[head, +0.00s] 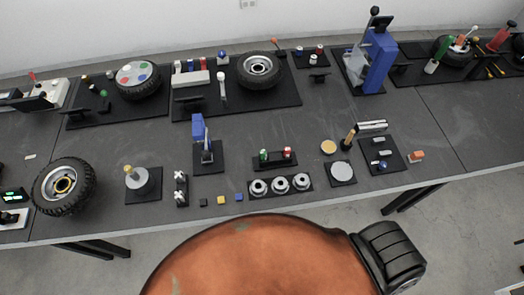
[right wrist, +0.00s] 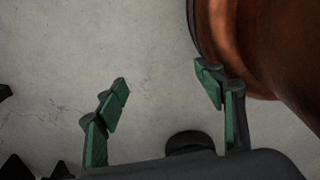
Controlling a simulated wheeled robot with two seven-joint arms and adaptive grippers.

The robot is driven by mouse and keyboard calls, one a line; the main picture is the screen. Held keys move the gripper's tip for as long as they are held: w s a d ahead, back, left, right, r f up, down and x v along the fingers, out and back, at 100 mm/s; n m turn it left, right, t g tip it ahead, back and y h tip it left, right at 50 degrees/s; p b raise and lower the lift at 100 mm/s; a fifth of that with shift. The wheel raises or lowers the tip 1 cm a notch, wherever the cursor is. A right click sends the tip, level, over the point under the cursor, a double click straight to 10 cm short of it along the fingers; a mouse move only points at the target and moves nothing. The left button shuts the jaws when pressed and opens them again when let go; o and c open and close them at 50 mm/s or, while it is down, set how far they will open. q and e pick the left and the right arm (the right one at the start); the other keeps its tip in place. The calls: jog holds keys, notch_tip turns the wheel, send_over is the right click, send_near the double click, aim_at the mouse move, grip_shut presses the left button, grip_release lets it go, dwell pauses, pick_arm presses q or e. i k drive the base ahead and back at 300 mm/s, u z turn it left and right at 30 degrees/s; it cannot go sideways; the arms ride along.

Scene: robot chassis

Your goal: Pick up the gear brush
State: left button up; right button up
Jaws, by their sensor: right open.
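I cannot tell for certain which thing is the gear brush. A small upright tool with a black and gold body (head: 349,137) stands on the table right of the middle in the head view, beside a gold disc (head: 328,147), and looks most like a brush. My right gripper (right wrist: 163,78) shows in the right wrist view. Its green-padded fingers are wide apart with nothing between them, over bare grey floor. No table object shows in that view. My left gripper is in neither view.
The long dark table (head: 290,122) carries several black mats with parts. A wheel (head: 64,186) lies at the near left; a blue stand (head: 380,62) rises at the back right. Three metal gears (head: 280,185) sit near the front edge. The table's centre is fairly clear.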

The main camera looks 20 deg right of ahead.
aim_at(348, 139)
jog(key=z, duration=1.8)
